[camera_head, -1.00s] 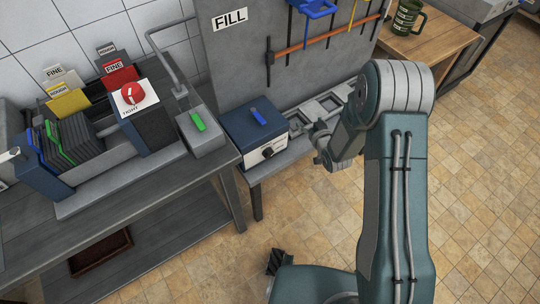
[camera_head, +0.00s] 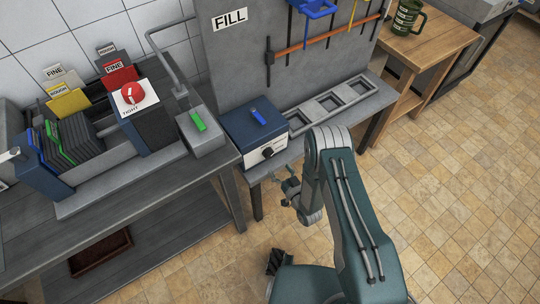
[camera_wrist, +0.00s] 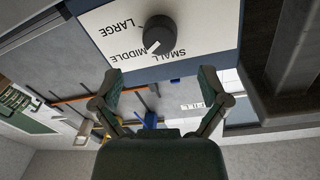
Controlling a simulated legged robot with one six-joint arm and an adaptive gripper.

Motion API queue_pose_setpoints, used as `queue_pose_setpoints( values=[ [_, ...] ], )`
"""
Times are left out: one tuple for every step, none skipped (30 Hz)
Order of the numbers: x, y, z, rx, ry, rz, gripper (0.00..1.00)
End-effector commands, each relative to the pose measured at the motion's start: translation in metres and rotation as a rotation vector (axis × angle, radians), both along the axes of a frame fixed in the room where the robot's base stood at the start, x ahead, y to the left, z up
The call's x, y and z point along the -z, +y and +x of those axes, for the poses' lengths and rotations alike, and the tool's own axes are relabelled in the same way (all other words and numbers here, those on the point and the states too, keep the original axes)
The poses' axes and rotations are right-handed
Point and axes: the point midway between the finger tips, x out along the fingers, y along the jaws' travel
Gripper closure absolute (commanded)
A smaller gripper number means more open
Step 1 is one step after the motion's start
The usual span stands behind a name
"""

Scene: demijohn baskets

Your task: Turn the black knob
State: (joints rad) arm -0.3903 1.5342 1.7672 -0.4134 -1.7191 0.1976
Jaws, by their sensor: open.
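The black knob (camera_head: 267,152) is on the white front plate of a blue box (camera_head: 254,127). In the wrist view the knob (camera_wrist: 160,32) shows upside down beside the words SMALL, MIDDLE and LARGE. Its white mark points down-left in that view, near the start of MIDDLE; the exact setting is hard to tell. My gripper (camera_wrist: 160,78) is open and empty, its two fingers spread below the knob in the wrist view and apart from it. In the head view my gripper (camera_head: 287,188) is in front of and below the box.
The box stands on a low grey bench beside a tray with square openings (camera_head: 330,103). The tiled floor (camera_head: 450,190) at the right is clear.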

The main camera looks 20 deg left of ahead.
Motion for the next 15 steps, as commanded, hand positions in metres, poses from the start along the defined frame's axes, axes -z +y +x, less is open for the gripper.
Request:
queue_pose_setpoints(
  values=[
    [-0.001,0.008,0.007,-0.003,-0.004,0.001,0.06],
    [-0.001,0.012,0.011,-0.001,-0.005,0.0,0.06],
    [-0.001,0.017,0.016,-0.001,-0.004,0.001,0.06],
    [-0.001,0.021,0.02,-0.002,-0.003,0.001,0.06],
    [-0.001,0.025,0.024,-0.002,-0.003,0.001,0.06],
    [-0.001,0.03,0.029,-0.001,-0.003,0.0,0.06],
    [-0.001,0.033,0.032,0.0,-0.003,0.0,0.06],
    [-0.001,0.036,0.035,0.0,-0.002,0.001,0.06],
    [0.0,0.039,0.038,-0.001,-0.002,0.0,0.06],
    [0.0,0.042,0.041,-0.001,0.0,0.0,0.06],
    [0.0,0.044,0.043,-0.001,-0.001,0.001,0.06],
    [0.0,0.046,0.045,-0.001,0.0,0.0,0.06],
    [0.0,0.047,0.046,0.0,0.001,-0.001,0.06],
    [0.0,0.048,0.047,0.0,0.001,-0.001,0.06],
    [0.0,0.049,0.048,0.0,0.001,-0.001,0.06]
  ],
)
